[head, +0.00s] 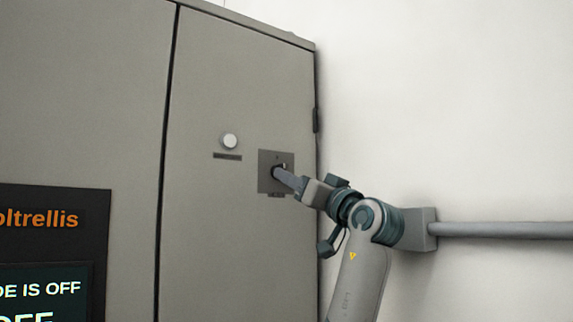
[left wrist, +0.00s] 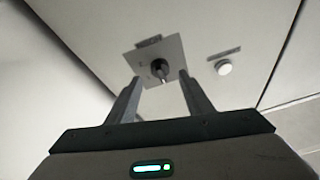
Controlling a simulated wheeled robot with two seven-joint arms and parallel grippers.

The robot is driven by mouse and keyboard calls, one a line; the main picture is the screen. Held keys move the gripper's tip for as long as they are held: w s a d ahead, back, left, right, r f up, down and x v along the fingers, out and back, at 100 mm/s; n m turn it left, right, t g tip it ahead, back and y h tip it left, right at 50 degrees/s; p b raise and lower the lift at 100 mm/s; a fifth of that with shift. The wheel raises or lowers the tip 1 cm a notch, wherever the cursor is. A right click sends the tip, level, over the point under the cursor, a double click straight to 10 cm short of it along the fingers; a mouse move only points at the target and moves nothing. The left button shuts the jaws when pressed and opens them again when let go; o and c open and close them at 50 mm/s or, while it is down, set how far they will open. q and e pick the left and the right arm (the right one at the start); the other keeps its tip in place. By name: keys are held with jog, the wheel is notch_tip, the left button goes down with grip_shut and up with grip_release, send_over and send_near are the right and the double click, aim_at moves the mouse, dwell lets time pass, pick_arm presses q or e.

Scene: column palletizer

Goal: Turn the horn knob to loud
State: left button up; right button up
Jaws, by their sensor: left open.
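The horn knob (left wrist: 159,69) is a small dark round knob on a square plate (left wrist: 172,54) in the left wrist view. The same plate (head: 264,184) shows in the head view on the grey cabinet door, near its right edge. My left gripper (left wrist: 160,77) is open, its two fingers on either side of the knob, with visible gaps. In the head view my left gripper (head: 279,172) points at the plate and hides most of the knob. I cannot read the knob's markings or setting. My right gripper is not in view.
A round white button (head: 229,141) with a dark label strip (head: 227,156) is left of the plate. A black display panel (head: 52,240) is at the lower left. A white wall (head: 450,100) fills the right. A grey bar (head: 500,230) runs to the right edge.

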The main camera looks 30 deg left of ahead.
pick_arm(q)
jog(key=shift+p+x, duration=0.9)
jog(key=shift+x, duration=1.25)
jog(key=c, duration=1)
